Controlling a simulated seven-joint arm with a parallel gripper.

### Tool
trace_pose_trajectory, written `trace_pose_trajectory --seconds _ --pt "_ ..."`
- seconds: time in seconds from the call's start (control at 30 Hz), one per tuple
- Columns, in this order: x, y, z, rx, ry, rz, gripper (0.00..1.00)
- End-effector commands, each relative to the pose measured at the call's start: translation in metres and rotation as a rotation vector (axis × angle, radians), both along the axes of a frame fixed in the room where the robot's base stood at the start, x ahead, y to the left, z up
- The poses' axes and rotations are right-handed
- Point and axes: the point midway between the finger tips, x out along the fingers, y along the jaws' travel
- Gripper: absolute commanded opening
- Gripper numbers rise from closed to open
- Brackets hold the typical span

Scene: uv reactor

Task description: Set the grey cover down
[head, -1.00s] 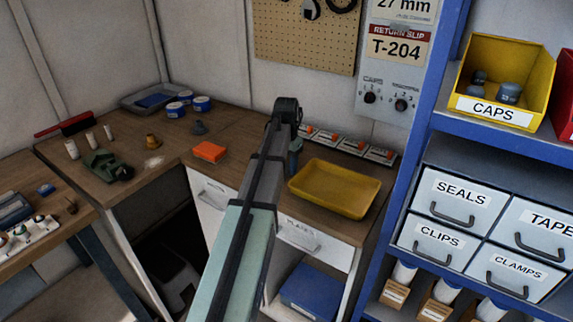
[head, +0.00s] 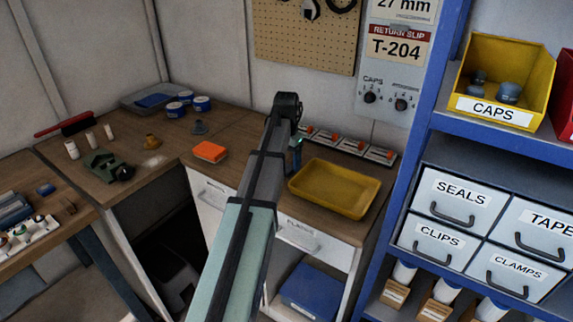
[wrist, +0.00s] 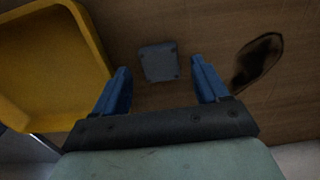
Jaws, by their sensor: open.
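The grey cover (wrist: 158,62) shows in the wrist view as a small, squarish grey plate with dark spots at its corners. It appears to lie flat on the wooden worktop (wrist: 215,30). My gripper (wrist: 160,76) is open, with its two blue fingers apart on either side of the view just short of the cover. Nothing is held between them. In the head view my arm hides the cover and most of my gripper.
A yellow tray (head: 334,189) stands close by, left of my fingers in the wrist view (wrist: 50,118). A dark oval patch (wrist: 258,62) is on the right. An orange block (head: 210,151) and a row of small units (head: 353,146) are nearby.

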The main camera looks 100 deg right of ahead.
Motion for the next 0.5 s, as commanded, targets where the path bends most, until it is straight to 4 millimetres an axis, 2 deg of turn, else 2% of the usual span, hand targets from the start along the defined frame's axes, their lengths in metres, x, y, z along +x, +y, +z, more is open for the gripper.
trace_pose_trajectory --seconds 0.3,0.5 --pt "0.0 -0.001 0.058 -0.002 0.001 0.0 0.74" --pt "0.0 -0.001 0.086 -0.001 0.001 0.0 0.74"
